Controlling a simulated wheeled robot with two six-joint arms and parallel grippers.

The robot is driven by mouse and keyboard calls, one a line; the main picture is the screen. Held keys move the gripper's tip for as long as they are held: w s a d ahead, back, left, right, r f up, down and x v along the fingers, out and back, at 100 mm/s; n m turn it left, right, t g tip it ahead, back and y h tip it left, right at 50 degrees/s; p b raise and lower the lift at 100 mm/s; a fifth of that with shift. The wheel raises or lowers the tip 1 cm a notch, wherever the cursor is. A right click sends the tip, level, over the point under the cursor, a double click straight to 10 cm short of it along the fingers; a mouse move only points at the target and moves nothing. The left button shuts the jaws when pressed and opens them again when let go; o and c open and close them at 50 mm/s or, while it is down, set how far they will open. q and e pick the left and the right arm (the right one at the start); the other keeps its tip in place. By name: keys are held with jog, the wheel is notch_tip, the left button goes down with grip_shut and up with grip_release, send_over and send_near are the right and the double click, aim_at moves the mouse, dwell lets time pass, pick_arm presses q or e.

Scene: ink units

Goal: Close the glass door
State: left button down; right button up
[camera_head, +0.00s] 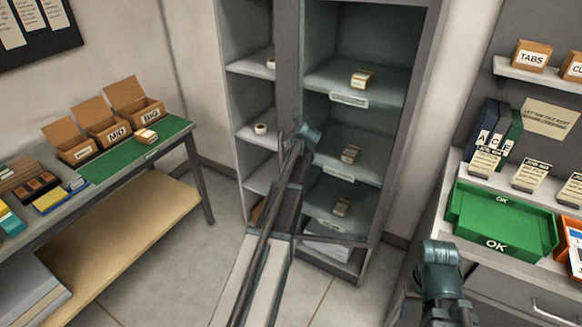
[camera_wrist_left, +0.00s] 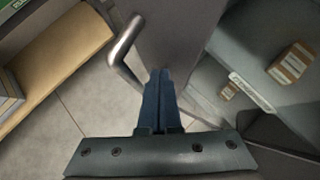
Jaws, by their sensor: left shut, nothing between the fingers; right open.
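The glass door's grey upright (camera_head: 288,70) crosses the tall cabinet (camera_head: 233,35) in the head view. The door appears to stand ajar, with shelves visible through and beside it. In the left wrist view the door's grey frame (camera_wrist_left: 185,35) carries a metal handle (camera_wrist_left: 127,45). My left gripper (camera_head: 307,134) is shut and empty at the door's upright; in its wrist view the fingertips (camera_wrist_left: 160,75) lie in front of the frame, right of the handle. I cannot tell if they touch. My right gripper (camera_head: 440,255) is open and empty near the right counter, away from the door.
Small boxes (camera_head: 362,77) sit on the cabinet shelves. At the left stands a table with a green mat (camera_head: 110,160) and open cartons (camera_head: 100,120). At the right, a counter holds green trays (camera_head: 500,220). Tiled floor (camera_head: 215,255) is clear between the table and cabinet.

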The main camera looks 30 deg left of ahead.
pick_arm(q)
jog(key=w+a, duration=0.2)
jog(key=w, duration=0.5)
jog(key=w+a, duration=0.2)
jog(key=w, duration=0.6)
jog(key=shift+a, duration=0.25)
jog(key=shift+w+r, duration=0.1)
jog(key=shift+r, duration=0.05)
pick_arm(e)
jog(key=shift+s, duration=0.1)
